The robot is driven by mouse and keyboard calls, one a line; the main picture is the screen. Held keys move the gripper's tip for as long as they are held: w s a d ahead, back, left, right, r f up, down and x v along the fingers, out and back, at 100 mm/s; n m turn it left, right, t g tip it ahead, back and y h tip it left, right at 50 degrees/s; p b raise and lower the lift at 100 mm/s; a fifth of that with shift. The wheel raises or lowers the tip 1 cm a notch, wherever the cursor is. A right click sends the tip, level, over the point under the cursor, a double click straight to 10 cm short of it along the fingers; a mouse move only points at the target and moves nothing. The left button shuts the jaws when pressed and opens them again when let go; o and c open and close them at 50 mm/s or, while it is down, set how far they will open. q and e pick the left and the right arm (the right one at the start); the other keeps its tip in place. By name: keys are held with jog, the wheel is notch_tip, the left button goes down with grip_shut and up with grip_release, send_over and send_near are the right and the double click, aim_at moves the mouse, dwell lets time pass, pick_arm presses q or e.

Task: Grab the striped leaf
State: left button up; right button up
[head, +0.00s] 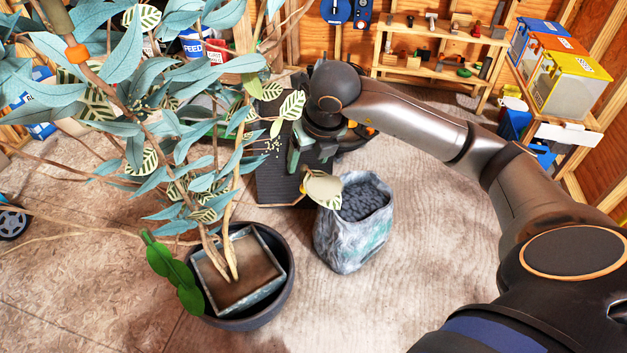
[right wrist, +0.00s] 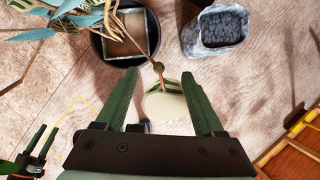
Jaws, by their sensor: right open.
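A broad pale leaf with green-striped edges (head: 323,190) hangs beside the plant, above the grey bag. In the right wrist view the striped leaf (right wrist: 165,106) lies between the two green fingers, below a thin stem with a brown knob. My right gripper (head: 303,160) is open around it, with gaps visible on both sides. My left gripper is not in the head view. A small dark shape with green finger-like parts at the lower left of the right wrist view may be my left gripper (right wrist: 38,143); its opening is unclear.
The tall plant stands in a square planter inside a round dark pot (head: 287,290), with more striped leaves among blue-green ones. A bag of dark pellets (head: 352,245) stands beside it. A wooden tool rack (head: 436,79) and coloured boxes (head: 572,85) are at the back right.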

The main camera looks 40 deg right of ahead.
aim_at(304, 165)
jog(key=x, duration=0.4)
jog(key=shift+w+a+f, duration=0.1)
jog(key=shift+w+f, duration=0.05)
jog(key=shift+w, duration=0.1)
jog(key=shift+c, duration=0.2)
grip_shut()
